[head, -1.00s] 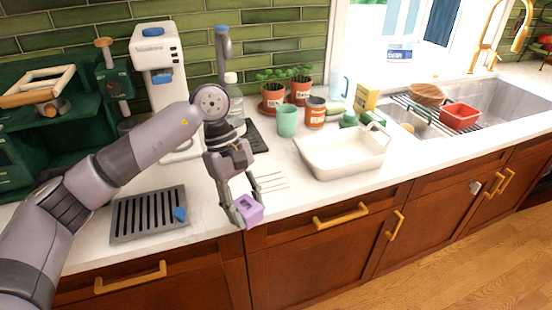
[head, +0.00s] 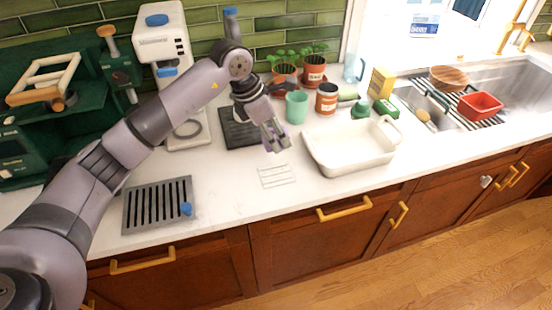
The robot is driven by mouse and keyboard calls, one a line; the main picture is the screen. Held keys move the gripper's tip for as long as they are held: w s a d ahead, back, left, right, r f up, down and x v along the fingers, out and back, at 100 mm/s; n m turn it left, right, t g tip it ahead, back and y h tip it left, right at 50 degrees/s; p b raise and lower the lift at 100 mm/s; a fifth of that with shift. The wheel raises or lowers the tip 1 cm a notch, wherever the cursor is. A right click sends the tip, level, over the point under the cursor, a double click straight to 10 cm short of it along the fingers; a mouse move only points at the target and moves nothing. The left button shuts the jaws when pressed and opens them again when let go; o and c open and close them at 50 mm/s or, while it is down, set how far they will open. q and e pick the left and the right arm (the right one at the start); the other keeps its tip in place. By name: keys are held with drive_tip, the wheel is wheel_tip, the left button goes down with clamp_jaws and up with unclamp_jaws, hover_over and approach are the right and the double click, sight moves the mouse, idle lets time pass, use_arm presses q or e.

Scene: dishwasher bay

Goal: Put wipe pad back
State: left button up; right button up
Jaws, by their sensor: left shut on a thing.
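My left gripper (head: 276,142) is shut on a small purple block, which I take to be the wipe pad (head: 268,146). The fingers hide much of it. It is held above the white counter, between the dark mat (head: 238,134) and the white baking dish (head: 352,158). A small white wire rack (head: 277,176) lies just in front of it. My right gripper is not in view.
A slotted grey tray (head: 158,206) with a blue piece (head: 186,209) lies at the front left. A green cup (head: 297,107), an orange-labelled jar (head: 327,98) and potted plants (head: 314,73) stand behind. The counter between tray and wire rack is clear.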

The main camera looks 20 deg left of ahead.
use_arm(q)
drive_tip(key=p, duration=0.1)
hover_over(281, 172)
drive_tip(key=a, duration=0.1)
drive_tip(key=f, duration=0.5)
drive_tip(key=shift+s+a+f, duration=0.15)
drive_tip(key=shift+s+f, duration=0.05)
drive_tip(key=shift+s, duration=0.15)
drive_tip(key=shift+f, duration=0.5)
wheel_tip(281, 172, down, 3)
drive_tip(key=shift+f+p, duration=0.2)
drive_tip(key=shift+p, duration=0.4)
drive_tip(key=shift+f, duration=0.35)
drive_tip(key=shift+f, duration=0.2)
drive_tip(key=o, duration=1.1)
drive_tip(key=shift+r, duration=0.1)
